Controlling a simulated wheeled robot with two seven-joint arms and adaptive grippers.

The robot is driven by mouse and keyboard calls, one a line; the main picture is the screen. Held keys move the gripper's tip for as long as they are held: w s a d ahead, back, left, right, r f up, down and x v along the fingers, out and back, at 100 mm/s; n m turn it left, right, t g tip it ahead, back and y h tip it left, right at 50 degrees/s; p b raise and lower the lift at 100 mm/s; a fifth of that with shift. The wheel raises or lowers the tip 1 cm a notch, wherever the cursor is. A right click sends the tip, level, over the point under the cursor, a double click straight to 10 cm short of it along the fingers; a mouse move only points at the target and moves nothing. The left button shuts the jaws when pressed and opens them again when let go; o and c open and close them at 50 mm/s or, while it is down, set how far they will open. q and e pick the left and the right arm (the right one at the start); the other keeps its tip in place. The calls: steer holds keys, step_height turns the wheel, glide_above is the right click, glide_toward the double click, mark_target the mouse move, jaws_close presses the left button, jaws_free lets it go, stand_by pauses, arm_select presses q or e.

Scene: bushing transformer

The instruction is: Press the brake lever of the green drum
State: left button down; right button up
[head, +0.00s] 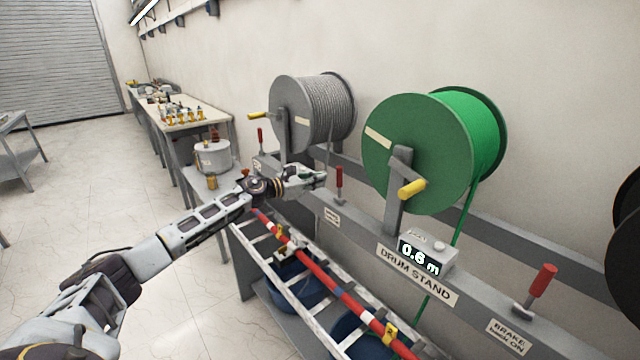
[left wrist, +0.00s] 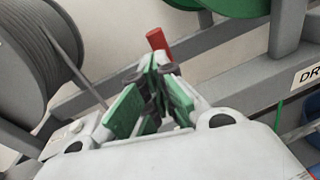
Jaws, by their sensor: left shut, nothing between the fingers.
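The green drum (head: 412,145) hangs on the drum stand with a yellow crank handle (head: 411,188). A red-handled lever (head: 339,178) stands upright on the stand's rail, left of the green drum, with a small label below it. My left gripper (head: 319,178) is shut and empty, just left of this lever. In the left wrist view the green-padded fingertips (left wrist: 160,74) are together and the red lever handle (left wrist: 157,39) shows just beyond them. I cannot tell whether they touch. My right gripper is out of view.
A grey cable drum (head: 310,110) and another red lever (head: 261,136) are farther left. A third red lever (head: 542,280), labelled for braking, stands at right. A ladder with a red pole (head: 330,280) lies below my arm. A counter (head: 428,253) reads 0.6 m.

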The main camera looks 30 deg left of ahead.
arm_select(q)
steer(key=s+a+r+b, duration=0.2)
steer(key=s+a+r, duration=0.2)
steer(key=s+r, duration=0.2)
steer(key=shift+r, duration=0.4)
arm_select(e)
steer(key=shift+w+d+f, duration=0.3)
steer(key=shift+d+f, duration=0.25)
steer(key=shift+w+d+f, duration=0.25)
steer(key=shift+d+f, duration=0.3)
